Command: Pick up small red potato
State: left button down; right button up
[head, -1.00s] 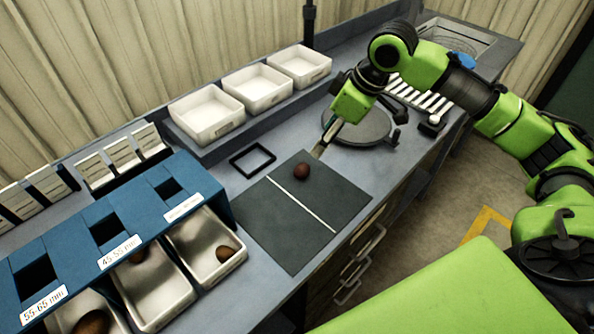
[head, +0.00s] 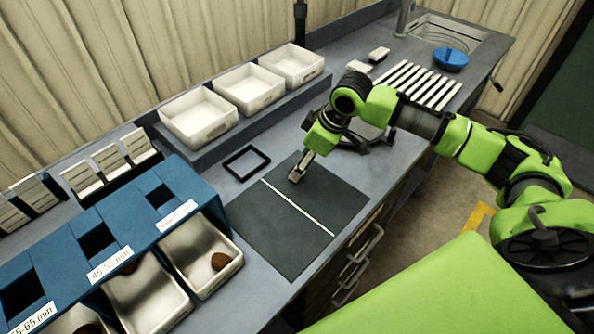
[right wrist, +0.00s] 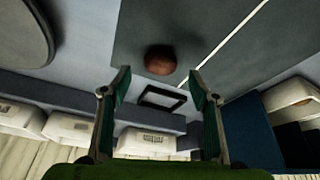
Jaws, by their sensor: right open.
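The small red potato (right wrist: 160,62) lies on the dark mat (right wrist: 215,60) in the right wrist view, close to the white line. In the head view it is hidden behind my right gripper (head: 296,176), which points down over the upper part of the mat (head: 290,245). In the right wrist view my right gripper (right wrist: 160,92) is open, its two fingers apart, with the potato just beyond the fingertips and between their directions. No contact with the potato shows. My left gripper is not in view.
A black square frame (head: 246,163) lies beside the mat. White bins (head: 200,118) stand on a ledge behind. The blue grader (head: 118,235) with metal trays (head: 238,262), some holding potatoes, is at the left. A sink (head: 452,36) is at the far right.

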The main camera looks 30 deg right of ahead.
jog(key=p+x, duration=0.1)
jog(key=x, duration=0.3)
jog(key=shift+s+d+f, duration=0.1)
jog(key=shift+s+f, duration=0.05)
jog(key=c, duration=1.2)
